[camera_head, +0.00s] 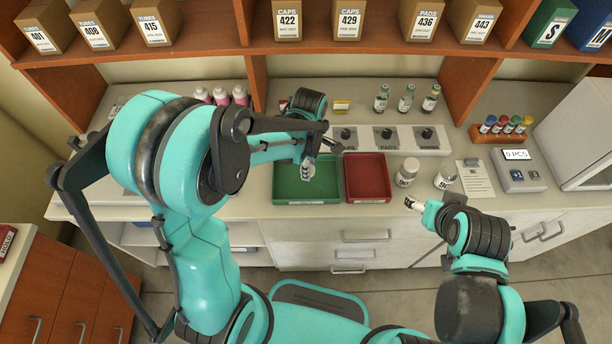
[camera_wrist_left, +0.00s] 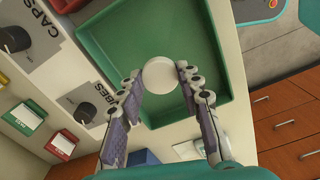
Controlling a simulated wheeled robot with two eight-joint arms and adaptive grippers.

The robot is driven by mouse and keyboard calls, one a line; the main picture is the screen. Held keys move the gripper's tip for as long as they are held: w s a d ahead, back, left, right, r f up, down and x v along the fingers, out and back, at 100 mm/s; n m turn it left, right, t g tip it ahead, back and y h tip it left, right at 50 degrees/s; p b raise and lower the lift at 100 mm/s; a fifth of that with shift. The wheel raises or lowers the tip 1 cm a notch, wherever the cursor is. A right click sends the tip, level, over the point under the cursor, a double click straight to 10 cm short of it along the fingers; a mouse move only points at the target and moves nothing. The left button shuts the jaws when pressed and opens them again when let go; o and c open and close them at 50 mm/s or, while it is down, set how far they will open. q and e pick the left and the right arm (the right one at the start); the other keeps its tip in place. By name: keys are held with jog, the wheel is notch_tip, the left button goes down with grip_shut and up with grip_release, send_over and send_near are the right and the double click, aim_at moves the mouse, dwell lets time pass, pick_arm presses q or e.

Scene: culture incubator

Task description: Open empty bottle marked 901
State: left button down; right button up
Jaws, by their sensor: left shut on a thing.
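My left gripper (camera_head: 307,172) is over the green tray (camera_head: 288,190). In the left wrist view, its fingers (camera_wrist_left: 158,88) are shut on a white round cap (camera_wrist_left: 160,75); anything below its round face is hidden. Two small bottles stand on the counter right of the red tray. The left bottle (camera_head: 406,173) has a pale top and a label starting with 90.
A red tray (camera_head: 368,180) lies beside the green one. Behind are a panel with dark knobs (camera_head: 387,134) and several vials (camera_head: 406,98). At the right are a paper sheet (camera_head: 474,180), a counting scale (camera_head: 518,170) and a rack of coloured tubes (camera_head: 503,132). Boxes line the shelf above.

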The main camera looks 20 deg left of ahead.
pick_arm(q)
jog(key=shift+s+a+f, duration=0.25)
jog(key=shift+s+f, duration=0.1)
jog(key=shift+f, duration=0.05)
notch_tip(320, 180, down, 4)
jog(key=shift+w+r+b, duration=0.1)
jog(key=shift+r+b, duration=0.05)
jog(key=shift+b, duration=0.65)
jog(key=shift+r, duration=0.1)
jog(key=c, duration=1)
grip_release()
jog(key=shift+f, duration=0.2)
